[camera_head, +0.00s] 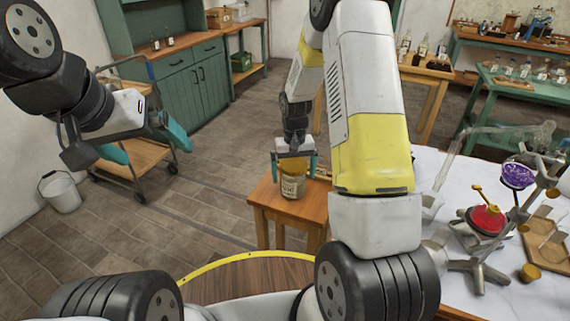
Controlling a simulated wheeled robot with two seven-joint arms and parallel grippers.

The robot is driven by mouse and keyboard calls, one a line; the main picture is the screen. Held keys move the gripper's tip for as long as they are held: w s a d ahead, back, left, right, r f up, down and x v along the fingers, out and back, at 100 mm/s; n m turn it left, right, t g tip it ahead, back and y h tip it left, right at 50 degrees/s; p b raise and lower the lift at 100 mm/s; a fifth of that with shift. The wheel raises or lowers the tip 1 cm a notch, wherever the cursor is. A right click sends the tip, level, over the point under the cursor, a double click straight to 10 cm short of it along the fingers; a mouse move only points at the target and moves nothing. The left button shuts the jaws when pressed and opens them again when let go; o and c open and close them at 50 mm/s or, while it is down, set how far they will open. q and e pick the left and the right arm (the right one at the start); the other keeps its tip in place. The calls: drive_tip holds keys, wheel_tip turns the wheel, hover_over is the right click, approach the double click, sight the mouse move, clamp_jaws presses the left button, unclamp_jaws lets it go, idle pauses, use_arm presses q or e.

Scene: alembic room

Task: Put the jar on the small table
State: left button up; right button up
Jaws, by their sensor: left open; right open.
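The jar (292,184), with an amber body and a pale label, appears to stand upright on the small wooden table (266,200), near the middle of its top. My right gripper (294,165) points down over the jar, with one finger at each side of it. The jaws are open; whether a finger touches the glass I cannot tell. The jar's top is partly hidden by the gripper. My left gripper (142,142) is open and empty, raised at the left, far from the jar. My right arm hides part of the small table's right side.
A white table (462,180) with glassware on metal stands, a red flask (487,219) and a purple one (517,175) is at right. A wooden cart (135,158) and a white bucket (62,192) are at left. Tiled floor lies open left of the small table.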

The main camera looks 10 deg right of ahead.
wheel_tip(320, 180, up, 9)
drive_tip(key=shift+r, duration=0.1)
drive_tip(key=s+a+r+t+y, duration=0.15)
drive_tip(key=s+r+t, duration=0.25)
drive_tip(key=s+r, duration=1.3)
drive_tip(key=s+r+t, duration=0.2)
drive_tip(key=s+r, duration=0.2)
drive_tip(key=s, duration=0.3)
drive_tip(key=shift+a+n+y, duration=0.3)
drive_tip(key=shift+a+y, duration=0.05)
drive_tip(key=shift+s, duration=0.1)
